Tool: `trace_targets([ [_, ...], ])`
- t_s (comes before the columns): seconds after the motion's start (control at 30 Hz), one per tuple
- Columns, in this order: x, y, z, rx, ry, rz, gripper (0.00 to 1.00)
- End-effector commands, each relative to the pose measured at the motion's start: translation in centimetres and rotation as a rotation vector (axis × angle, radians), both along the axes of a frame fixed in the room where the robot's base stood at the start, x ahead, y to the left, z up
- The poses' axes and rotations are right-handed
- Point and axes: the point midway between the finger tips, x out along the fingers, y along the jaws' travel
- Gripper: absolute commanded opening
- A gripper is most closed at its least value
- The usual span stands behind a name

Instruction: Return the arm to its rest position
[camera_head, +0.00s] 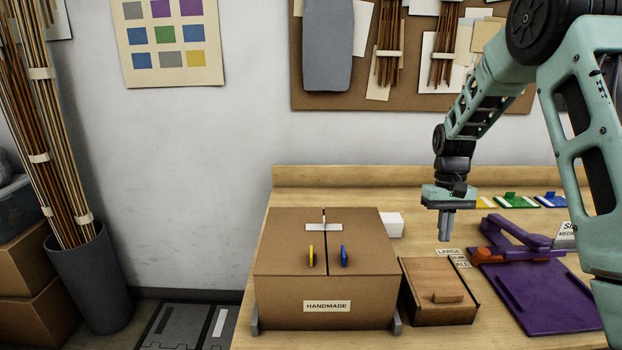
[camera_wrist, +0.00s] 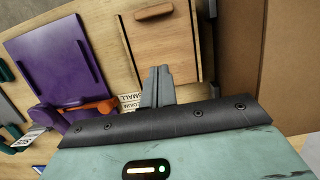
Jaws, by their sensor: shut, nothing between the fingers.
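My gripper (camera_head: 446,238) is shut and empty. In the head view it points down above the table, to the right of the cardboard box and behind the small wooden box. In the wrist view the closed fingers (camera_wrist: 157,72) show at the centre, over the near edge of the small wooden box and beside the small paper labels. My arm reaches in from the upper right of the head view, bent at the elbow. No rest position is marked in the frames.
A cardboard box (camera_head: 285,290) labelled HANDMADE stands on the wooden table (camera_head: 330,177). A lidded small wooden box (camera_head: 425,280) is beside it. A purple board (camera_head: 555,295) with a purple and orange lever lies at right. Colored tags (camera_head: 507,200) lie behind. A white block (camera_head: 391,225) is nearby.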

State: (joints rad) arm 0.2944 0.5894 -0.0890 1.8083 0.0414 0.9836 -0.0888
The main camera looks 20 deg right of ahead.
Motion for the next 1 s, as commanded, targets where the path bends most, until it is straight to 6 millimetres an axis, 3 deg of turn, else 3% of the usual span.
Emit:
trace_targets([
  [0.07, 0.0, 0.3, 0.1, 0.001, -0.002, 0.005, 0.00],
  [0.17, 0.2, 2.3, 0.6, 0.009, -0.017, 0.040, 0.00],
  [0.27, -0.1, 7.1, 1.8, 0.027, -0.045, 0.121, 0.00],
  [0.37, -1.6, 13.7, 3.4, 0.051, -0.085, 0.243, 0.00],
  [0.5, -6.0, 22.8, 5.4, 0.081, -0.138, 0.437, 0.00],
  [0.6, -10.8, 28.1, 6.4, 0.095, -0.174, 0.590, 0.00],
  [0.7, -16.0, 31.8, 6.9, 0.102, -0.208, 0.734, 0.00],
  [0.83, -21.7, 33.9, 6.9, 0.100, -0.244, 0.883, 0.00],
  [1.0, -25.1, 34.5, 6.7, 0.095, -0.268, 0.973, 0.00],
])
